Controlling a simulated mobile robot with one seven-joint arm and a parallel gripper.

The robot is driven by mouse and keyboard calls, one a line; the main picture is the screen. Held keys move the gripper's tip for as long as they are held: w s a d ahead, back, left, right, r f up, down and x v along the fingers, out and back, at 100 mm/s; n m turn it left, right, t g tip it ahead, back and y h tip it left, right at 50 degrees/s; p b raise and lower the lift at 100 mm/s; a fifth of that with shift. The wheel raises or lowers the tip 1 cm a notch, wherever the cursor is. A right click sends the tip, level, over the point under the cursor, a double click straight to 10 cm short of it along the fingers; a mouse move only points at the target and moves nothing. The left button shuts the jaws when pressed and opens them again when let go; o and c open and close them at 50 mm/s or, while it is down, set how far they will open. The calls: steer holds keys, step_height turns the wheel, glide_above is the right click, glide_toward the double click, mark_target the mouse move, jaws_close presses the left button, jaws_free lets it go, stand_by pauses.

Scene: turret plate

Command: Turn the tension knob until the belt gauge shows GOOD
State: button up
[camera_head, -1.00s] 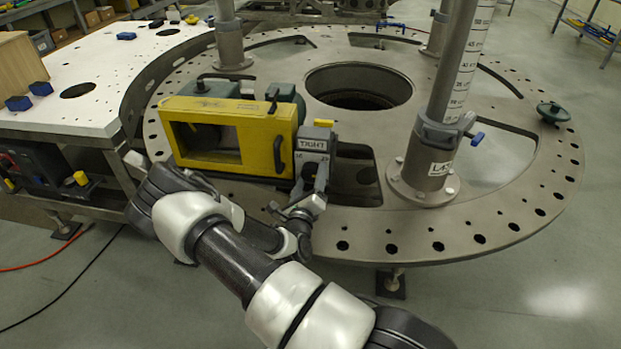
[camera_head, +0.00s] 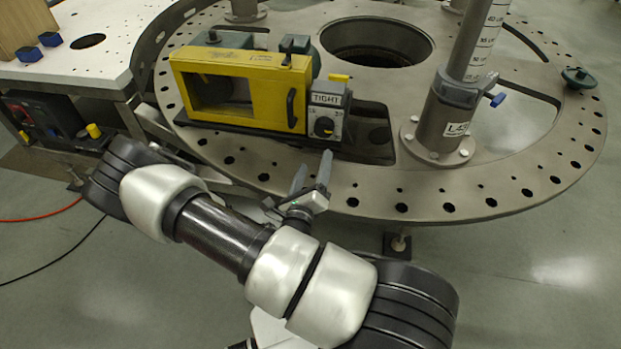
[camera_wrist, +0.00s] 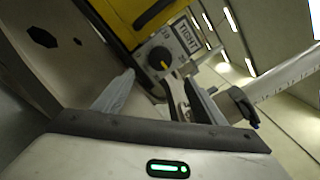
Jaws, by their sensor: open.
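The tension knob (camera_head: 323,127) is a dark round knob with an orange pointer mark, on the front of a small grey box. It also shows in the wrist view (camera_wrist: 160,58). Above it, the belt gauge (camera_head: 326,99) reads TIGHT; the same label is seen tilted in the wrist view (camera_wrist: 186,38). The box is at the right end of a yellow guard (camera_head: 262,92). My gripper (camera_head: 312,170) is open and empty, in front of and below the knob, apart from it. In the wrist view its fingers (camera_wrist: 160,92) stand either side below the knob.
The round grey turret plate (camera_head: 450,190) carries the yellow guard and has many rim holes. A thick post (camera_head: 455,118) with a scale stands right of the gauge box. A white table (camera_head: 95,25) is at the upper left. Floor is clear at the right.

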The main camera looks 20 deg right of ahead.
steer(key=v, duration=0.4)
stand_by(0.4)
steer(key=s+d+r+m+g+h, duration=0.4)
steer(key=d+r+m+g+h, duration=0.2)
steer(key=r+m+g, duration=0.5)
steer(key=s+r+m+g+y+p, duration=0.1)
steer(key=s+r+m+g+y, duration=0.35)
steer(key=s+m, duration=0.75)
steer(key=s+a+r+m+t+y+p, duration=0.1)
steer(key=a+r+m+t+y, duration=0.5)
steer(key=a+r+m+y, duration=0.5)
step_height(320, 180, up, 5)
steer(key=a+m, duration=0.2)
steer(key=m, duration=0.2)
